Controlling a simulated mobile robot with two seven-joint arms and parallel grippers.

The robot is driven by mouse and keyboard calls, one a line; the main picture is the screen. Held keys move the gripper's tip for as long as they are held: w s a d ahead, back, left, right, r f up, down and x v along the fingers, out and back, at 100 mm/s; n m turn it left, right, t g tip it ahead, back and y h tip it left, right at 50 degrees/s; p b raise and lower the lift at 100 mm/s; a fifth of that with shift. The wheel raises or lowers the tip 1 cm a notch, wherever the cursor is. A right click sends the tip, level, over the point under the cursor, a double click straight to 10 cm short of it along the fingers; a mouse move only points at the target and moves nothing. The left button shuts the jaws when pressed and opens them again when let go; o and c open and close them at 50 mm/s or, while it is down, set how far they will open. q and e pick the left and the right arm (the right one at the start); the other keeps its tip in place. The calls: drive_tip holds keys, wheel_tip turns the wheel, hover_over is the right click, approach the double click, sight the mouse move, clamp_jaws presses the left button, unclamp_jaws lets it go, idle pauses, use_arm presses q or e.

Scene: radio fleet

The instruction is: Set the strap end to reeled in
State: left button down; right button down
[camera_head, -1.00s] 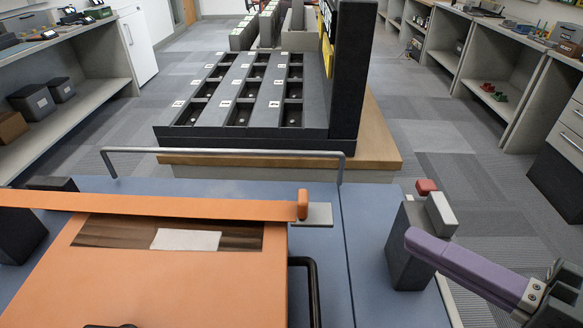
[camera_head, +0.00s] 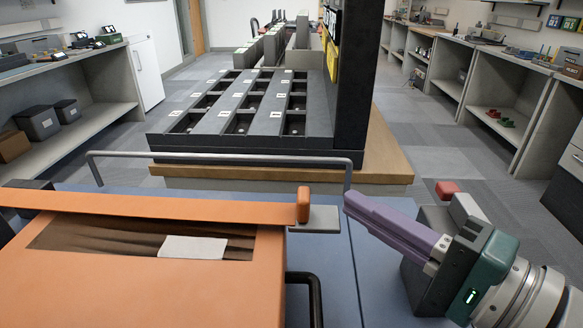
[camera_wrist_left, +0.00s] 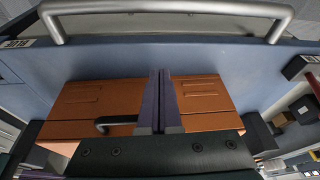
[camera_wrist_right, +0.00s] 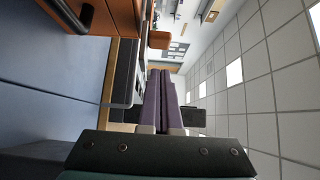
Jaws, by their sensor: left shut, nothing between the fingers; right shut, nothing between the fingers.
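An orange strap (camera_head: 150,206) runs across an orange case (camera_head: 130,285) on the blue surface in the head view. The strap end (camera_head: 303,205) is an upright orange block at its right end, beside a light grey plate (camera_head: 321,219). My right gripper (camera_head: 349,201), with purple fingers, is shut and empty, a short gap right of the strap end. My left gripper (camera_wrist_left: 160,75) is shut and empty over the orange case in the left wrist view; the head view does not show it.
A grey rail (camera_head: 220,156) crosses behind the case. A black handle (camera_head: 312,290) stands at the case's right side. A dark compartment rack (camera_head: 245,150) is beyond the rail.

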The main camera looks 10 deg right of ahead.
sight(293, 226)
use_arm(q)
drive_tip(key=shift+r, duration=0.15)
use_arm(e)
drive_tip(key=shift+w+a, duration=0.15)
drive_tip(key=shift+a, duration=0.6)
drive_tip(key=shift+w+a, duration=0.15)
drive_tip(key=shift+a, duration=0.55)
drive_tip(key=shift+a, duration=0.1)
use_arm(q)
drive_tip(key=shift+a, duration=0.1)
use_arm(e)
drive_tip(key=a, duration=0.2)
drive_tip(key=w+a, duration=0.1)
drive_tip(key=a, duration=0.1)
drive_tip(key=shift+w+a, duration=0.15)
drive_tip(key=shift+a, duration=0.05)
drive_tip(key=shift+d, duration=0.1)
